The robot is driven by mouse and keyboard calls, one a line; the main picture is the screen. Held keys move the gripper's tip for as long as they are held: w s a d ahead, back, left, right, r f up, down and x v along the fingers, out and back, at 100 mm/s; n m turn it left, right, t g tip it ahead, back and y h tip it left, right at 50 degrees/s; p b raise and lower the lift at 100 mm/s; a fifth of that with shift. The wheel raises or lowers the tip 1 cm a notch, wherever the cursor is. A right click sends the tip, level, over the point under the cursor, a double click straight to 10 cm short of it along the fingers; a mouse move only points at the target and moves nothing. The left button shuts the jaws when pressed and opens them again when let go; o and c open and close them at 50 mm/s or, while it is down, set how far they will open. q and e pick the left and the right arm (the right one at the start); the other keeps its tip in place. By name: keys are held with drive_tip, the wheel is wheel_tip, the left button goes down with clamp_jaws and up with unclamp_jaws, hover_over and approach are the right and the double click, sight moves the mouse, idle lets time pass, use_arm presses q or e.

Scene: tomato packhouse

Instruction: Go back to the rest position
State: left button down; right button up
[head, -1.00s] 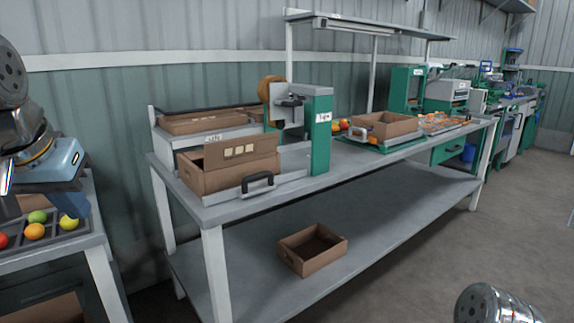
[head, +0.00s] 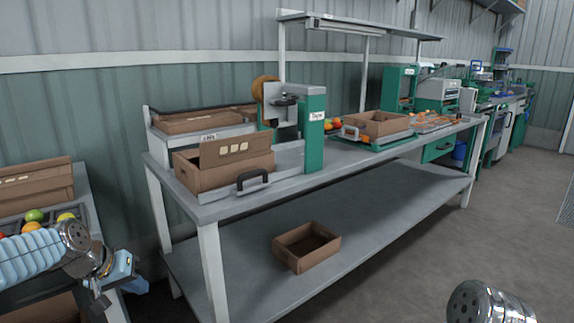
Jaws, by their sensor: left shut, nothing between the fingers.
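My left gripper (head: 118,284) is at the lower left of the head view, at the end of my light blue arm. It is shut and empty, and hangs in front of the left table, apart from the boxes. Its fingertips are small and partly hidden by its own body. My right gripper is out of view; only a metal part of mine shows at the bottom right.
Several tomatoes (head: 35,215) and a cardboard box (head: 37,187) are on the left table. The long grey bench (head: 225,208) carries an open box (head: 222,172) by a green machine (head: 314,130). Another box (head: 306,246) sits on its lower shelf. Floor at right is clear.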

use_arm(q)
drive_tip(key=s+d+f+g, duration=0.1)
drive_tip(key=d+f, duration=0.3)
drive_tip(key=f, duration=0.4)
drive_tip(key=s+d+f+h, duration=0.1)
drive_tip(key=d+f, duration=0.4)
drive_tip(key=f, duration=0.2)
drive_tip(key=s+d+f+g, duration=0.1)
drive_tip(key=d+f, duration=0.3)
drive_tip(key=f, duration=0.4)
drive_tip(key=s+d+f+g, duration=0.1)
drive_tip(key=s+d+f, duration=0.4)
drive_tip(key=s+f, duration=0.2)
drive_tip(key=s+d+f+m+g, duration=0.1)
drive_tip(key=s+d+f+g, duration=0.1)
drive_tip(key=s+d+f, duration=0.4)
drive_tip(key=s+f, duration=0.2)
drive_tip(key=s, duration=0.3)
